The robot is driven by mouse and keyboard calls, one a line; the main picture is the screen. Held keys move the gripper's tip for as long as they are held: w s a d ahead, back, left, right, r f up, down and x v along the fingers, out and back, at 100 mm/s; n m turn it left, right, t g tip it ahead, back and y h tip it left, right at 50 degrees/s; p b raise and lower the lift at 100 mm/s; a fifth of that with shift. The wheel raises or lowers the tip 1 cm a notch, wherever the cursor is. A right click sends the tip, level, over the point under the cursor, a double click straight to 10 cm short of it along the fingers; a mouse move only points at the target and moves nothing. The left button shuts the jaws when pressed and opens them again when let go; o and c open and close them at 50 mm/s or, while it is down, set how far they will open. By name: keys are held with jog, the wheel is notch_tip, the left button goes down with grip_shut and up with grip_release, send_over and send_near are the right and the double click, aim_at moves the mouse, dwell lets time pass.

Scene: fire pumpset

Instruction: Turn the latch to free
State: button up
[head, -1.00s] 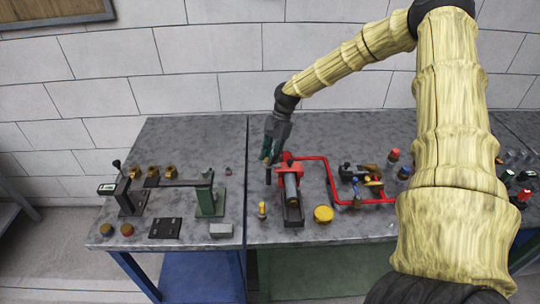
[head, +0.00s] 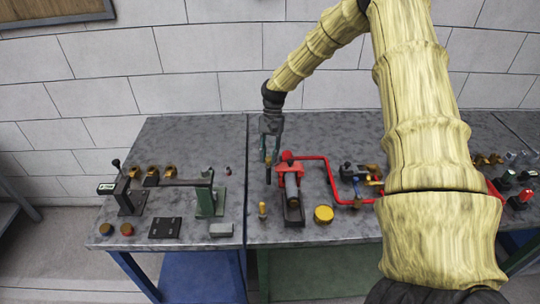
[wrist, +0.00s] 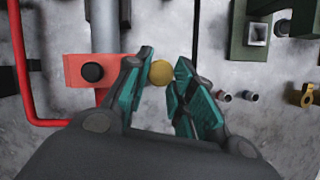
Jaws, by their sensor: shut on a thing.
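A round brass-coloured knob (wrist: 161,72) sits between the fingertips of my gripper (wrist: 163,80) in the wrist view. The fingers are shut on it from both sides. In the head view my gripper (head: 270,154) points down at the bench, just left of the red pump block (head: 290,157). A small dark upright piece (head: 268,181) shows under the fingers; it looks like part of the latch. The fingers hide the knob in the head view, and I cannot tell the latch's angle.
The red block (wrist: 92,72) and red pipe (head: 333,180) are close on one side. A green stand (head: 211,200) is on the left bench. A yellow-topped fitting (head: 262,210) and yellow cap (head: 323,214) stand nearer me.

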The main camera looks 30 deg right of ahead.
jog(key=n+h, duration=0.1)
jog(key=n, duration=0.1)
jog(key=n+g+h, duration=0.1)
jog(key=n, duration=0.2)
jog(key=shift+w+a+n+b, duration=0.1)
jog(key=shift+a+n+b, duration=0.1)
jog(key=shift+n+b, duration=0.15)
grip_shut()
jog(key=n+h, duration=0.1)
jog(key=n, duration=0.2)
jog(key=n+h, duration=0.1)
jog(key=n, duration=0.2)
jog(key=shift+a, duration=0.2)
jog(key=shift+h, duration=0.3)
jog(key=o, duration=1.1)
grip_release()
jog(key=shift+d, duration=0.1)
jog(key=shift+c, duration=0.2)
jog(key=shift+r, duration=0.2)
jog(key=v, duration=1.1)
jog(key=shift+w+r, duration=0.2)
jog(key=shift+r, duration=0.05)
